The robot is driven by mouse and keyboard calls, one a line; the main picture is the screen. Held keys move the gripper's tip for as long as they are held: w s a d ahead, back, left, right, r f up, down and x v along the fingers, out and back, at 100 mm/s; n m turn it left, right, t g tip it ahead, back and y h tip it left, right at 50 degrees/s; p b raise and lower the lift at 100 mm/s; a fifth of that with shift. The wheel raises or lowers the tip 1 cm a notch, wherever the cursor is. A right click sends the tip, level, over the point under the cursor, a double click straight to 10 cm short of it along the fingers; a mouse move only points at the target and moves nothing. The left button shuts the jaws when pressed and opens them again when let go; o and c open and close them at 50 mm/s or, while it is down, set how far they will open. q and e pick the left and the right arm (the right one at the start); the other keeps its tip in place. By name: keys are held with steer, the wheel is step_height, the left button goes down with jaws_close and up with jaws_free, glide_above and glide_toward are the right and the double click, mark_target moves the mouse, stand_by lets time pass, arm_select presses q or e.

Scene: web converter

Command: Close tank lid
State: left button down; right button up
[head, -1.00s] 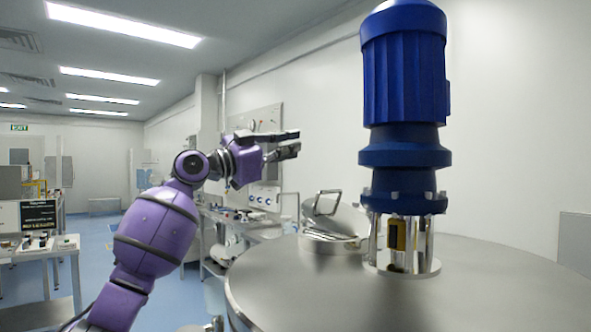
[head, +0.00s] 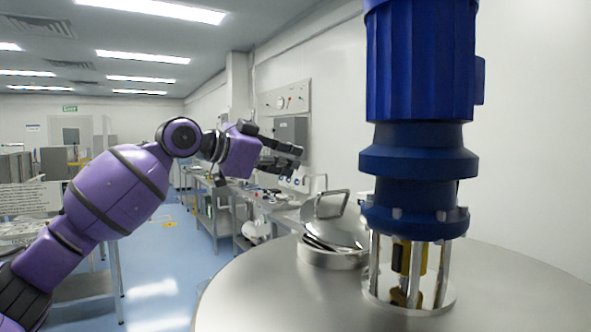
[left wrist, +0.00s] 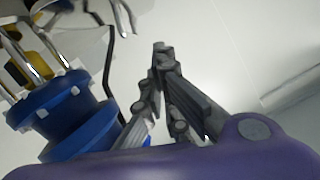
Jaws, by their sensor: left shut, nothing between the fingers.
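The steel tank (head: 290,300) fills the lower right of the head view. Its small round lid (head: 341,230), with a loop handle (head: 330,202), sits over a raised collar (head: 326,258) left of the blue motor. The lid looks tilted open, with a dark gap at its front. My left gripper (head: 300,160) is shut and empty, in the air behind and left of the lid, apart from it. In the left wrist view its fingers (left wrist: 160,50) meet at the tips. Part of the lid seems to show at that view's top edge, cut off. My right gripper is out of view.
A tall blue motor (head: 418,150) on steel posts stands on the tank top, close right of the lid. It also shows in the left wrist view (left wrist: 65,115). Benches with equipment (head: 225,205) line the wall behind. Blue floor (head: 160,265) is open left of the tank.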

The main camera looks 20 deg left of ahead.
arm_select(q)
steer(key=x, duration=0.9)
steer(key=shift+w+d+r+p, duration=0.1)
steer(key=shift+d+r+p, duration=0.1)
steer(key=shift+p, duration=0.2)
steer(key=f, duration=0.1)
steer(key=a+f, duration=0.1)
steer(key=shift+w+a+f, duration=0.1)
steer(key=shift+f, duration=0.2)
steer(key=shift+w+a+f, duration=0.15)
steer(key=shift+a+f, duration=0.1)
steer(key=shift+f, duration=0.35)
steer(key=shift+d, duration=0.1)
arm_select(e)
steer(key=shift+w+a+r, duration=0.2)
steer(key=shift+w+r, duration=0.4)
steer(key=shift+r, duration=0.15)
